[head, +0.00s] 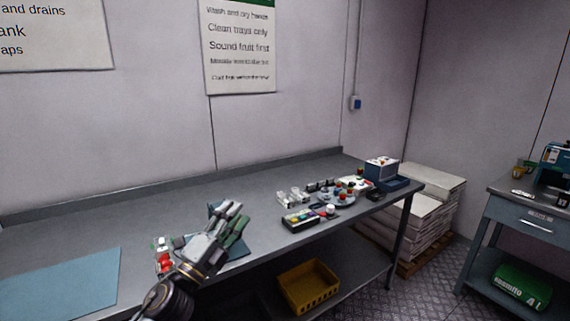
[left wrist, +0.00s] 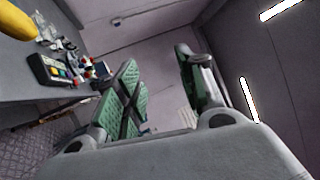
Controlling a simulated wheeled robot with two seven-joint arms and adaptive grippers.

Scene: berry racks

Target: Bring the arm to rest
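My left gripper (head: 235,222) is raised over the front part of the grey table (head: 130,207) in the head view. In the left wrist view its two green-padded fingers (left wrist: 160,92) stand apart with nothing between them. Beneath and behind it in the head view is a dark blue-green item (head: 238,252), mostly hidden. A small clear container with red fruit (head: 165,262) is just left of the gripper, partly covered by my arm. My right gripper does not show in either view.
A blue mat (head: 70,285) lies at the table's left. A black box with coloured parts (head: 300,218), several small items and a blue machine (head: 381,170) fill the right end. A yellow crate (head: 308,287) sits on the lower shelf. The table's back middle is clear.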

